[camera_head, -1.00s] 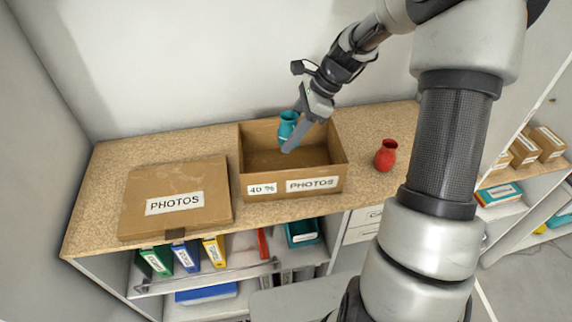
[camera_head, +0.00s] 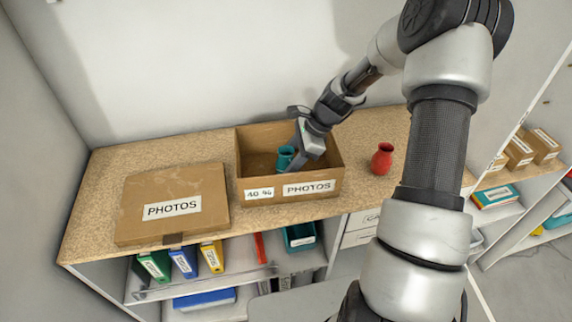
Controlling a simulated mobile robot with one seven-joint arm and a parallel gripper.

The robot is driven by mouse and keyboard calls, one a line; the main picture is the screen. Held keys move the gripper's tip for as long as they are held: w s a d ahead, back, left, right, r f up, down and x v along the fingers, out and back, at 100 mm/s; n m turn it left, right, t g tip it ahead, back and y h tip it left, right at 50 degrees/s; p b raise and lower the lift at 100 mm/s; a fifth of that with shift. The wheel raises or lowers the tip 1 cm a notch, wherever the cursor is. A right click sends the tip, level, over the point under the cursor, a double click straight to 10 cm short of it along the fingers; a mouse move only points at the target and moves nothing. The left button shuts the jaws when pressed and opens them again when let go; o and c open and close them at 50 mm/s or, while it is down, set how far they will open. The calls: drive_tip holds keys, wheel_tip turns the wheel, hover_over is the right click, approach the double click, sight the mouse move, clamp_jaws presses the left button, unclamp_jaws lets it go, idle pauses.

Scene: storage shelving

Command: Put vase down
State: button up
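A teal vase (camera_head: 285,157) is inside the open cardboard box (camera_head: 262,191) marked PHOTOS, near the middle of the box. It looks roughly upright, and its lower part is hidden by the box front or too small to make out. My gripper (camera_head: 292,162) reaches down into the box from the upper right, with a finger against the right side of the vase. The vase appears to be held between the fingers, though the far finger is hidden. I cannot tell whether the vase touches the box floor.
A red vase (camera_head: 382,159) stands on the countertop (camera_head: 222,147) right of the open box. Binders (camera_head: 183,262) and a teal bin (camera_head: 299,236) fill the shelf below. The box walls surround my gripper closely.

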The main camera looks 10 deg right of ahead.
drive_tip(key=o, duration=1.1)
drive_tip(key=shift+f, duration=0.1)
drive_tip(key=shift+o, duration=0.2)
drive_tip(key=v, duration=1.2)
